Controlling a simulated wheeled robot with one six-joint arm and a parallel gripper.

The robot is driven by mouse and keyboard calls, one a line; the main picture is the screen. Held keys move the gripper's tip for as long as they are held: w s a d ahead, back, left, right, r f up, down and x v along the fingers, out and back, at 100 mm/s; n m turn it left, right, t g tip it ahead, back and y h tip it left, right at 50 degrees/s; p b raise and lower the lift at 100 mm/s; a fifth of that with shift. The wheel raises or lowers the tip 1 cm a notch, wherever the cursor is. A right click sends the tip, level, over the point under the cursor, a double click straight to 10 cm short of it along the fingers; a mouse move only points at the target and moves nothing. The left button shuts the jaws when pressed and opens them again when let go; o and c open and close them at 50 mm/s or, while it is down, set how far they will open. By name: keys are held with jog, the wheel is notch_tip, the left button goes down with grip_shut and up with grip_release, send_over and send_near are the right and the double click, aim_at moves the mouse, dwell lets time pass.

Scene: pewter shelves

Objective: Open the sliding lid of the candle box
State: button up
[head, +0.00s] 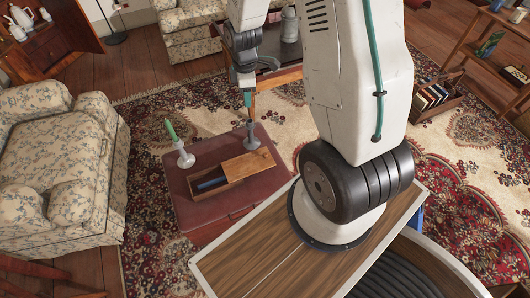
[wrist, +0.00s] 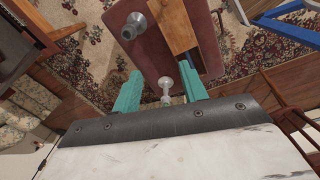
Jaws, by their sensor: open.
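The wooden candle box (head: 225,182) lies on a dark red trunk in the head view. Its lighter wooden lid (head: 248,164) covers the right part. The left part is uncovered and shows a dark blue thing (head: 209,184) inside. My gripper (head: 247,99) points down above the trunk, beyond and above the lid, apart from it. In the wrist view its teal fingers are spread, with the gripper (wrist: 163,76) open. Part of a wooden surface (wrist: 179,26), probably the box, shows past the right finger; the rest is hidden there.
A candlestick with a green candle (head: 183,152) stands left of the box on the trunk (head: 188,214). A grey candlestick (head: 251,139) stands behind the lid, under my gripper. Floral armchair (head: 52,155) at left.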

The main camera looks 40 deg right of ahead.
notch_tip(320, 180, down, 14)
jog(key=s+d+n, duration=0.1)
jog(key=d+n, duration=0.2)
jog(key=n, duration=0.3)
send_over(265, 154)
notch_tip(265, 154, down, 11)
jog(key=shift+r, duration=0.1)
notch_tip(265, 154, down, 8)
jog(key=shift+r, duration=0.15)
